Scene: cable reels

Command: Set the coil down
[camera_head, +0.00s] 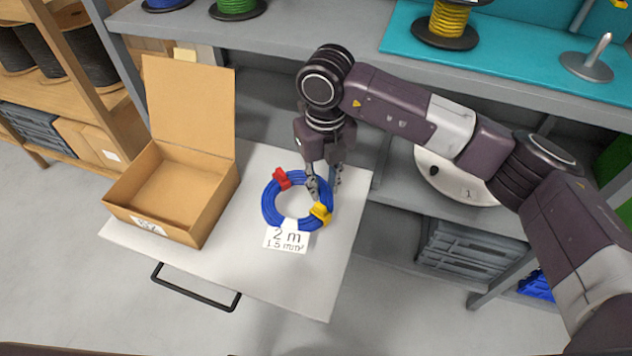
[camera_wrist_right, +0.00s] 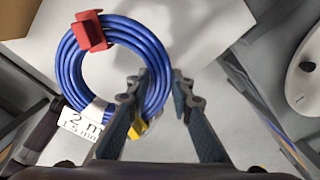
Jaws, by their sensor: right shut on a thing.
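The blue cable coil (camera_head: 271,213) has a red clip, a yellow clip and a white tag reading 2 m, 1.5 mm². It lies flat over the white pull-out board (camera_head: 318,283), to the right of the open cardboard box (camera_head: 213,203). I cannot tell whether it touches the board. My right gripper (camera_head: 325,187) points down and is shut on the right side of the coil's ring. The right wrist view shows the coil (camera_wrist_right: 68,65) with its strand between the two fingers (camera_wrist_right: 160,98). My left gripper is not in view.
The cardboard box stands on the board's left part, lid up, and looks empty. A grey bench (camera_head: 280,45) with green and yellow reels runs behind. A round white disc marked 1 (camera_head: 455,185) sits right of the board. The board's front is clear.

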